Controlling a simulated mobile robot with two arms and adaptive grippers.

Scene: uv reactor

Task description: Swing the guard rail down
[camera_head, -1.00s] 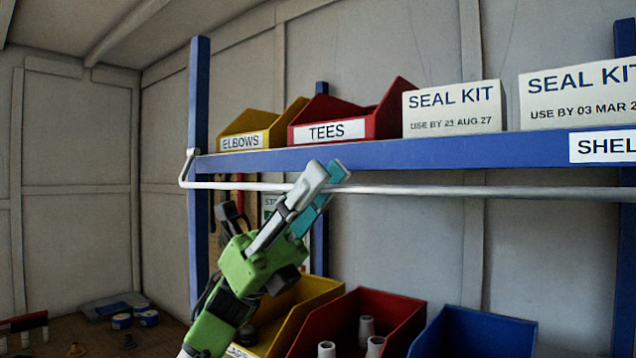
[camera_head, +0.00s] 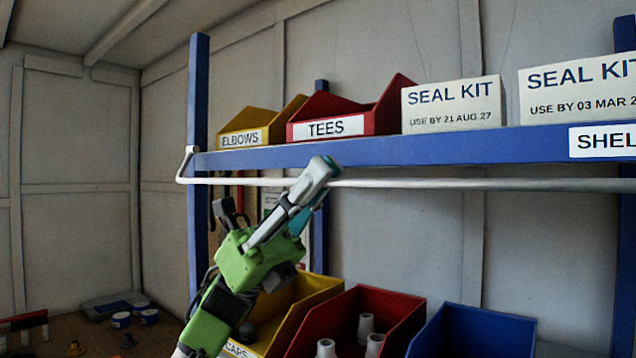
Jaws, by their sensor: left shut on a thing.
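The guard rail (camera_head: 450,184) is a thin white bar running across the front of the blue upper shelf (camera_head: 400,150), a little below its edge. Its left end bends up to a pivot (camera_head: 190,152) at the left blue post. My left gripper (camera_head: 322,172) comes up from below and is shut on the rail, left of the picture's middle. The fingers hide a short piece of the rail. The rail's right end runs out of the picture. My right gripper is not in view.
On the upper shelf stand a yellow ELBOWS bin (camera_head: 240,139), a red TEES bin (camera_head: 328,127) and two SEAL KIT boxes (camera_head: 452,105). Below are yellow, red (camera_head: 400,315) and blue (camera_head: 475,330) bins. The space between rail and lower bins is mostly clear, apart from my arm.

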